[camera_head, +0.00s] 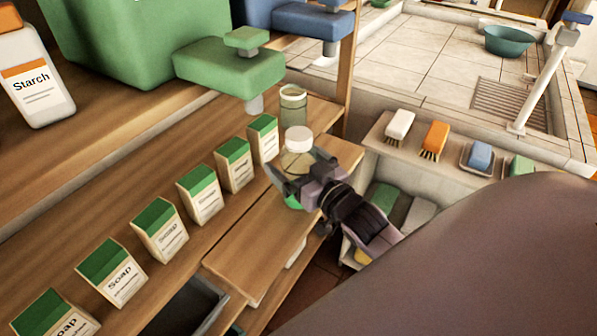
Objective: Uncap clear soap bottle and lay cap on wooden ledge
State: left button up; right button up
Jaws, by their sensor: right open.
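A clear bottle (297,161) with a white round cap (299,138) stands upright at the right end of the wooden ledge (240,250). The cap is on the bottle. My right gripper (293,164) is open at the bottle, just below the cap, with its fingers around or in front of the upper body. I cannot tell whether they touch it. The gripper hides much of the bottle's lower part, where a bit of green shows. My left gripper is not in view.
Several green-and-white soap boxes (200,195) line the ledge to the left. A greenish clear container (293,108) stands right behind the bottle. A green pump top (230,65) overhangs nearby. Brushes (434,139) sit on a right-hand shelf. Bare ledge lies in front of the boxes.

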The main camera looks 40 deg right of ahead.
aim_at(293, 129)
jog(key=shift+w, duration=0.4)
jog(key=c, duration=1.1)
notch_tip(293, 129, up, 10)
jog(key=shift+r+p, duration=0.1)
jog(key=shift+p, duration=0.6)
jog(key=shift+o, duration=1)
jog(key=c, duration=0.5)
jog(key=shift+c, duration=0.2)
